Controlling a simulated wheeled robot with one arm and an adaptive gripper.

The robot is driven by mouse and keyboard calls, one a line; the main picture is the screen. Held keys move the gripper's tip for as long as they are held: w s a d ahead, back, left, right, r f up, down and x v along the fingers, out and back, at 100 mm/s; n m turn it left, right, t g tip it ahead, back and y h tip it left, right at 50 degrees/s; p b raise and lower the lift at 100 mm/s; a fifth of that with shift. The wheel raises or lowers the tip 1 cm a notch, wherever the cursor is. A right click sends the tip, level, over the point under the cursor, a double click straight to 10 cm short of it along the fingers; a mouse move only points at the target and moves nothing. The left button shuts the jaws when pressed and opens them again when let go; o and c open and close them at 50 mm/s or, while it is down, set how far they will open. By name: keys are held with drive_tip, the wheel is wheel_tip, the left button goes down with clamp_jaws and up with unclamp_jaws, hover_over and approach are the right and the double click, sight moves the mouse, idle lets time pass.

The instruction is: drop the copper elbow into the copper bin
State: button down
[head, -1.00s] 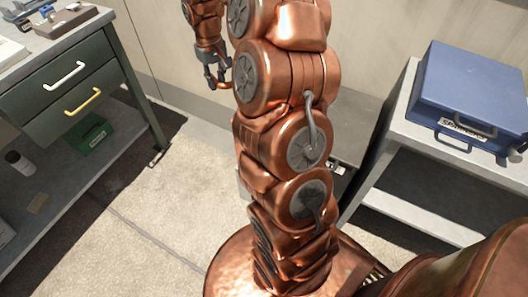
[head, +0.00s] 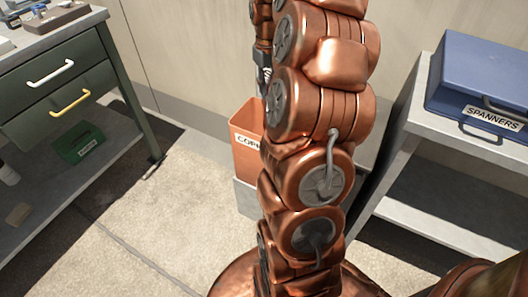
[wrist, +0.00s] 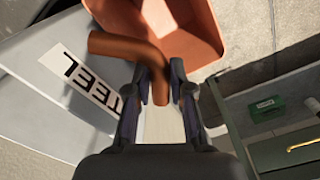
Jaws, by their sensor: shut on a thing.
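My gripper (wrist: 160,82) is shut on the copper elbow (wrist: 128,47), a bent brown pipe, in the wrist view. One leg lies between the fingers and the other points left. The copper bin (wrist: 198,22), orange, is at the top of the wrist view, beyond the fingertips. The elbow overlaps its edge in the picture; I cannot tell whether it is over the opening. In the head view the copper bin (head: 246,160) stands left of my arm, its label partly hidden. My gripper (head: 262,72) shows only partly there, and the elbow is not discernible.
A grey bin labelled "TEEL" (wrist: 50,92) is beside the copper bin in the wrist view. A green drawer bench (head: 60,85) stands left, with a small green box (head: 80,143) on its lower shelf. A blue spanners case (head: 485,80) sits on a bench right. Floor between is clear.

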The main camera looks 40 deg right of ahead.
drive_tip(key=shift+f+b, duration=0.95)
drive_tip(key=shift+f, duration=1.3)
drive_tip(key=c, duration=0.9)
unclamp_jaws()
drive_tip(key=shift+c, duration=0.2)
wheel_tip(320, 180, up, 11)
drive_tip(key=shift+f, duration=0.1)
drive_tip(key=shift+r, duration=0.6)
